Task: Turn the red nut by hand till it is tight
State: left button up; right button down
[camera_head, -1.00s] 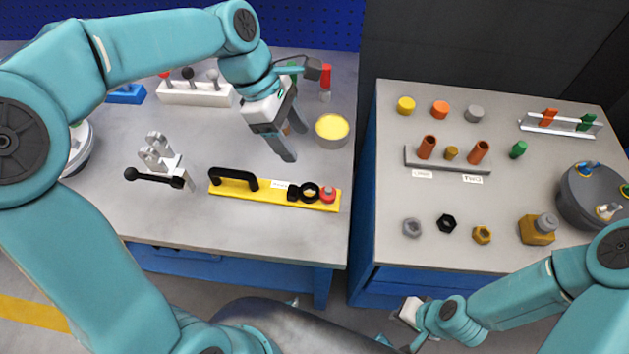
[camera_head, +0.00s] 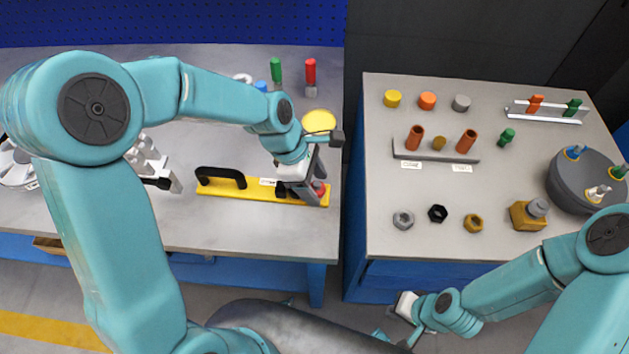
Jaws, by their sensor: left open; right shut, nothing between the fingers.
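The red nut (camera_head: 319,188) sits at the right end of the yellow bar (camera_head: 245,190), which lies on the left bench and has a black handle (camera_head: 221,177) near its left end. My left gripper (camera_head: 318,198) is open and points down over the right end of the bar. Its fingers are at the red nut and partly hide it and the black ring beside it. I cannot tell whether the fingers touch the nut. My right gripper (camera_head: 396,338) is shut and empty, low in front of the right bench.
A yellow-topped round tin (camera_head: 319,121) stands just behind the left gripper. A grey clamp with a black lever (camera_head: 157,172) is left of the bar, partly behind my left arm. The right bench holds several nuts, pegs and a grey round turret (camera_head: 585,185). A gap separates the benches.

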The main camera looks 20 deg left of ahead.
pick_arm(q)
jog(key=c, duration=1.1)
jog(key=shift+o, duration=0.2)
jog(key=shift+w+r+m+g+p, duration=0.15)
jog(key=shift+m+g+p, duration=0.15)
jog(key=shift+m+p, duration=0.4)
jog(key=m+g, duration=0.1)
jog(key=m, duration=0.1)
jog(key=shift+m+p, duration=0.3)
jog(key=shift+m, duration=0.4)
jog(key=o, duration=1.1)
jog(key=shift+c, duration=0.2)
